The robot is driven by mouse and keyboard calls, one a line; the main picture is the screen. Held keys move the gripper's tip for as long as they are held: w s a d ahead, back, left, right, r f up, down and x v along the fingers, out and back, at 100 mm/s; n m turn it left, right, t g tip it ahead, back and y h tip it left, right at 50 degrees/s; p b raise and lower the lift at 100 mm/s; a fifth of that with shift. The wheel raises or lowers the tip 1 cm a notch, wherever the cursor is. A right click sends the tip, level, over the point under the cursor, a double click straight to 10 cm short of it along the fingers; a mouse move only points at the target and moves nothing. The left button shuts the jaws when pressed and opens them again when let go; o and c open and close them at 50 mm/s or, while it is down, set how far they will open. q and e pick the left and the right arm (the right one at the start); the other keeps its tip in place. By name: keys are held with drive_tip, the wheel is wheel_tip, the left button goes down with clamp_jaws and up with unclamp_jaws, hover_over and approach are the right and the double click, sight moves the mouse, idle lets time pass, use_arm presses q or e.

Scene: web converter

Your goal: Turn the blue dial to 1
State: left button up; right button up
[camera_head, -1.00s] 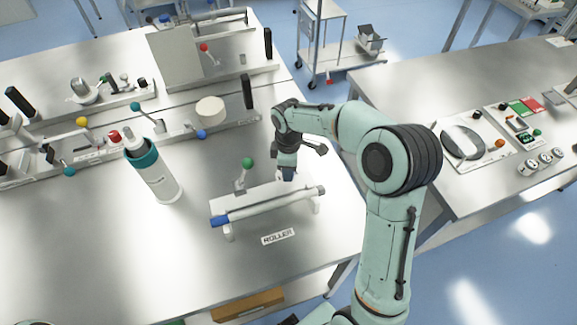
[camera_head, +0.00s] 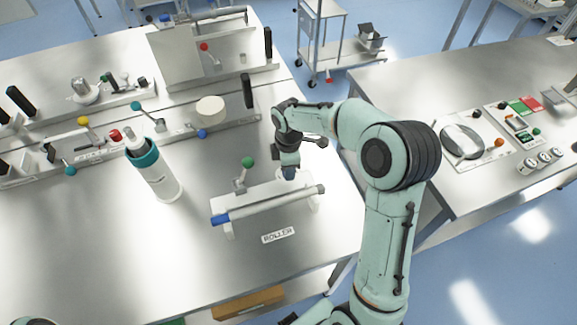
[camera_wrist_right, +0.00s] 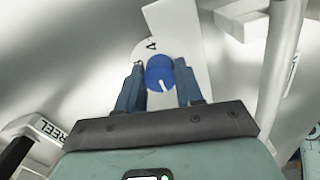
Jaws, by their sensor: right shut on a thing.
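The blue dial (camera_wrist_right: 160,72) shows in the right wrist view as a round knob with a white pointer line, which points roughly toward my gripper's palm. It sits at a pale round scale on a white bracket (camera_wrist_right: 185,30); one dark mark on the scale is visible, the others are hidden. My right gripper (camera_wrist_right: 160,84) has a finger on each side of the dial and is shut on it. In the head view my right gripper (camera_head: 289,173) points down at the back of the roller stand and hides the dial. My left gripper is out of view.
The white roller (camera_head: 270,205) with a blue end lies in front of my right gripper. A green-knobbed lever (camera_head: 247,163) stands left of it. A white bottle with a teal collar (camera_head: 160,178) stands further left.

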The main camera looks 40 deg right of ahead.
drive_tip(key=o, duration=1)
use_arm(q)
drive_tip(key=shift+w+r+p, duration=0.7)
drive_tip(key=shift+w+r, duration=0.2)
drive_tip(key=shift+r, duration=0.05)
use_arm(e)
wheel_tip(320, 180, up, 14)
drive_tip(key=shift+f, duration=0.25)
